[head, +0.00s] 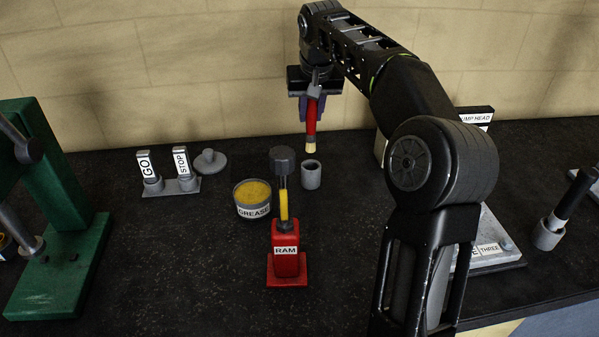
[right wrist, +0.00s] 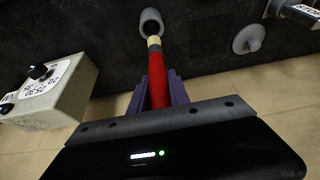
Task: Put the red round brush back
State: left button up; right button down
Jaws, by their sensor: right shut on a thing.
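The red round brush (head: 311,118) has a red handle and a pale bristle tip pointing down. My right gripper (head: 314,92) is shut on its handle and holds it above the bench, near the wall. In the right wrist view the brush (right wrist: 161,83) stands out from between the purple fingers of the gripper (right wrist: 163,92). A small grey cup (head: 311,175) stands on the bench just below the bristles; it also shows in the right wrist view (right wrist: 151,22). In the head view the bristle tip appears above the cup's rim, apart from it. My left gripper is not in view.
A grease tin (head: 252,199) and a red RAM jack (head: 287,262) with a yellow-and-black upright stand near the cup. GO and STOP signs (head: 168,180) and a grey lid (head: 209,162) are to the left. A green frame (head: 62,200) stands far left.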

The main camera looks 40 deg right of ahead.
aim_at(311, 147)
jog(key=shift+s+r, duration=0.15)
jog(key=shift+s, duration=0.15)
jog(key=shift+w+f, duration=0.1)
jog(key=shift+f, duration=3.1)
jog(key=shift+f, duration=1.9)
jog(key=c, duration=1.2)
grip_release()
jog(key=shift+c, duration=0.2)
jog(key=v, duration=1.2)
jog(key=shift+b, duration=0.35)
